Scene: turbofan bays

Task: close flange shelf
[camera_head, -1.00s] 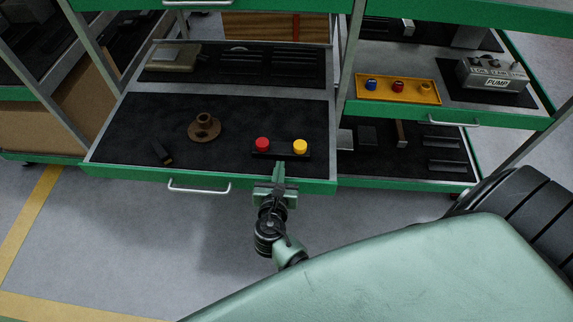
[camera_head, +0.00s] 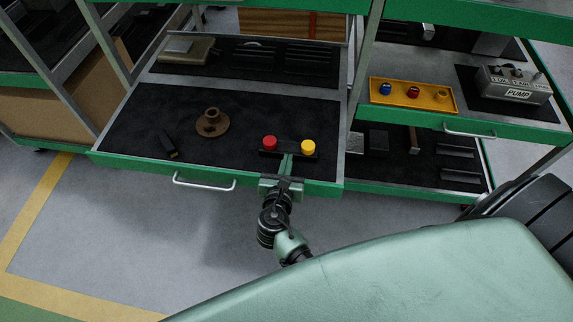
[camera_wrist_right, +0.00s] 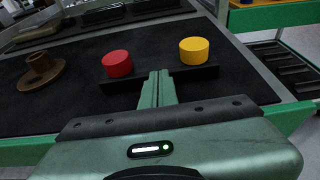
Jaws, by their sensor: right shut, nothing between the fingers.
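The flange shelf (camera_head: 130,161) is a green-framed pull-out shelf with a black mat, standing out toward me in the head view. A brown flange (camera_head: 212,122) lies on it, and it also shows in the right wrist view (camera_wrist_right: 42,72). A silver handle (camera_head: 204,182) is on the shelf's front edge. My right gripper (camera_head: 287,158) is shut and empty, its fingers over the shelf's front edge, right of the handle. In the right wrist view its fingertips (camera_wrist_right: 158,75) are close to the black bar with the red and yellow caps; contact is unclear. My left gripper is not in view.
On the shelf are a red cap (camera_head: 269,142), a yellow cap (camera_head: 308,146) and a small black piece (camera_head: 168,145). To the right, another shelf holds a yellow tray (camera_head: 411,95) and a PUMP box (camera_head: 515,84). Open floor lies in front.

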